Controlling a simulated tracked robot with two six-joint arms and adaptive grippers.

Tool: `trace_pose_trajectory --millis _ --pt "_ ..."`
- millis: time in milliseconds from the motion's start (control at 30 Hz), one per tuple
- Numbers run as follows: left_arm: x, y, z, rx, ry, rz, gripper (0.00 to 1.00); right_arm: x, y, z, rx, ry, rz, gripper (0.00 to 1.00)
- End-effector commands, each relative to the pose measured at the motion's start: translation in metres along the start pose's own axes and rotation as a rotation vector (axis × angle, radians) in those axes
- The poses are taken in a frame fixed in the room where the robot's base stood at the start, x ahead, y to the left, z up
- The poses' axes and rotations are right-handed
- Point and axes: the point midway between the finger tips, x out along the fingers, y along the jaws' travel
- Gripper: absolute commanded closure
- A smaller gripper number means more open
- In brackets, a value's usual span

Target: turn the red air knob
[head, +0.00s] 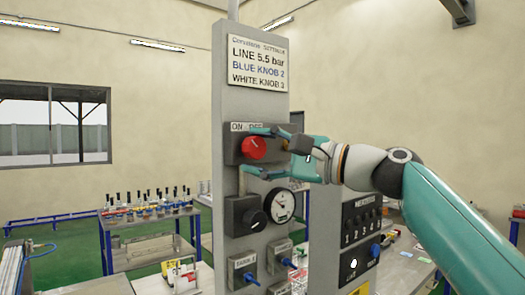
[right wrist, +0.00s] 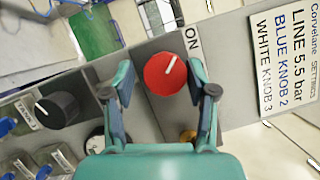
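The red air knob (head: 253,148) is a round red dial with a white pointer line, on a dark box under an ON/OFF label on the grey panel (head: 228,60). In the right wrist view the red knob (right wrist: 164,73) sits between the two fingers. My right gripper (head: 246,150) is open, one finger above the knob and one below. In the right wrist view the right gripper (right wrist: 158,85) shows gaps between both fingers and the knob. In that view the pointer line slants towards the ON label (right wrist: 193,42). My left gripper is not in view.
Below the knob are a black knob (head: 245,215), a round gauge (head: 281,205) and blue knobs (head: 248,277). A settings sign (head: 257,63) is above. A numbered black panel (head: 361,225) stands to the right. A table with several bottles (head: 150,211) is behind left.

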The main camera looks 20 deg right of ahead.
Motion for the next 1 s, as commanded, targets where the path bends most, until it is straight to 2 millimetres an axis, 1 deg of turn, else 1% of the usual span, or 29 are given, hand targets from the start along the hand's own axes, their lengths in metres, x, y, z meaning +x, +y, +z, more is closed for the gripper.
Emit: trace_pose_trajectory --millis 333,467,567,667,900,1000 --pt "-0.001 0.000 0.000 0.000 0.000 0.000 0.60 -0.002 -0.003 0.000 0.000 0.002 -0.008 0.33" --pt "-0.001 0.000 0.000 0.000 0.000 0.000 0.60 -0.009 -0.004 0.000 0.001 0.002 -0.009 0.33" --pt "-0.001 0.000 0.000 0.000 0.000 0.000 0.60 -0.020 -0.004 -0.001 0.000 0.004 -0.009 0.33" --pt "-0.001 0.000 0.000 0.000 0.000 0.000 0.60 -0.036 -0.004 0.000 0.001 0.005 -0.010 0.33" --pt "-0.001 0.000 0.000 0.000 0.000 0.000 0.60 -0.086 -0.002 -0.002 0.000 0.007 -0.008 0.33" --pt "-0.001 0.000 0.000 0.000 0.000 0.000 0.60 -0.102 -0.001 -0.002 0.000 0.006 -0.007 0.33"
